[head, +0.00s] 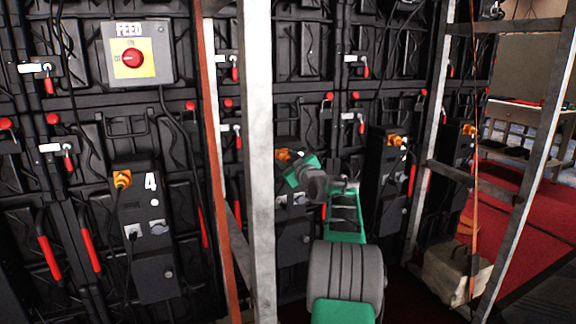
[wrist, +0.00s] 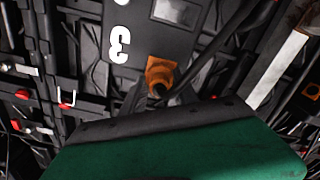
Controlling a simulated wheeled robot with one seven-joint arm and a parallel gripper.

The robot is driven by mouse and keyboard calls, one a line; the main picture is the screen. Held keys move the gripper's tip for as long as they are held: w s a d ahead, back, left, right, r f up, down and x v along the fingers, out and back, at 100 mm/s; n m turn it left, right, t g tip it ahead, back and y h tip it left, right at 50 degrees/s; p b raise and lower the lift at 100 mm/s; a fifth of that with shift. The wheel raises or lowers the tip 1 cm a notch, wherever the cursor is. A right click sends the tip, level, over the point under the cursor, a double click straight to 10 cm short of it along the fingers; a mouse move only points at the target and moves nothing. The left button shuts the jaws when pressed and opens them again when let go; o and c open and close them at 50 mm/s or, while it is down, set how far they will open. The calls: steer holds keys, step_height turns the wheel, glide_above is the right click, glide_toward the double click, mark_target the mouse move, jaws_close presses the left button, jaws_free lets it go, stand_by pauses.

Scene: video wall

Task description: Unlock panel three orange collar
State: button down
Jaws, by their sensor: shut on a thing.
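Panel three's unit (wrist: 148,25) is dark and carries a white number 3, which appears upside down in the wrist view. Its orange collar (wrist: 160,71) sits on a cable plug just below the number in that view. In the head view the collar (head: 283,154) shows as a small orange patch left of my green gripper (head: 293,165). My gripper is at the collar and shut on it. The green gripper body fills the bottom of the wrist view. The fingertips and their contact are mostly hidden.
Panel four's unit (head: 146,215) has its own orange collar (head: 122,179) at left. A pale upright post (head: 258,130) stands close left of my arm. Another upright (head: 432,130) stands at right. A beige weight (head: 455,270) sits on the floor.

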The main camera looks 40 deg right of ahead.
stand_by(0.4)
steer(key=c, duration=0.9)
jaws_free()
steer(key=p+v, duration=0.1)
steer(key=v, duration=0.6)
steer(key=shift+s+a, duration=0.1)
steer(key=shift+s, duration=0.3)
steer(key=shift+w+p, duration=0.1)
steer(key=shift+p, duration=0.55)
